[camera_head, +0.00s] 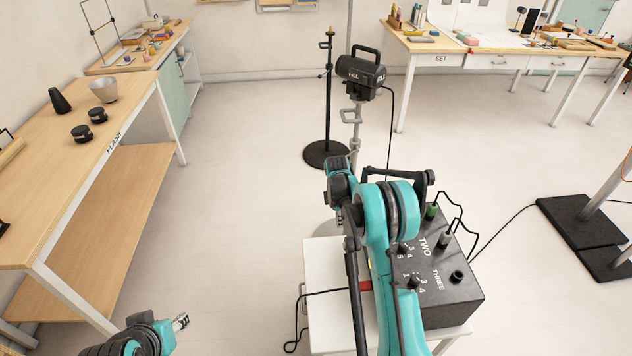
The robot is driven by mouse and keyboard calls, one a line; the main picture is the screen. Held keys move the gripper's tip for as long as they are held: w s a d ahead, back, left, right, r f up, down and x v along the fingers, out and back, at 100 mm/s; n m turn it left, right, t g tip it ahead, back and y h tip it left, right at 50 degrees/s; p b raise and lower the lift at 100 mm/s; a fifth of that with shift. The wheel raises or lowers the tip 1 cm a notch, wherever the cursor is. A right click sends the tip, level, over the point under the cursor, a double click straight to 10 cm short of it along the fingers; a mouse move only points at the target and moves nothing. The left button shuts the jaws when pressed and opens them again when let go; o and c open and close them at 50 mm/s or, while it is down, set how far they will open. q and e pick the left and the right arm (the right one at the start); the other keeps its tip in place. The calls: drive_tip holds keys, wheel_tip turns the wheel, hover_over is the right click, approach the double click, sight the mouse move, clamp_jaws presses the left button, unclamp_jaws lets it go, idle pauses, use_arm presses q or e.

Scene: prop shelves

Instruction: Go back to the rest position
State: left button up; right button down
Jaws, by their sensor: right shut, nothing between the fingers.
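My right arm, teal and black, rises in the middle of the view in front of a black power box. Its right gripper (340,220) hangs at the left of the wrist, shut and empty, with its tips partly hard to make out. My left arm enters at the bottom left. The small metallic tip of the left gripper (181,321) shows there over the floor, and its opening cannot be made out.
The black box (462,289) with knobs and cables stands on a small white table (322,263). Behind are a lamp (361,72) on a stand and a black-based stand (326,154). A wooden bench (40,190) lines the left. Open floor (230,220) lies between.

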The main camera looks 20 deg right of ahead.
drive_tip(key=s+a+r+m+t, duration=0.25)
drive_tip(key=s+a+r, duration=0.2)
drive_tip(key=r, duration=0.55)
drive_tip(key=s+a+r+m+t, duration=0.1)
drive_tip(key=s+a+r+m, duration=0.25)
drive_tip(key=s+r, duration=0.45)
drive_tip(key=s+a+r+m+t, duration=0.2)
drive_tip(key=s+a+m, duration=0.1)
drive_tip(key=s, duration=0.6)
drive_tip(key=s+a+r+m+t+y, duration=0.1)
drive_tip(key=s+a+r+m+t, duration=0.1)
drive_tip(key=s+a+m, duration=0.2)
drive_tip(key=s+m, duration=0.2)
drive_tip(key=s, duration=0.2)
drive_tip(key=shift+s, duration=0.4)
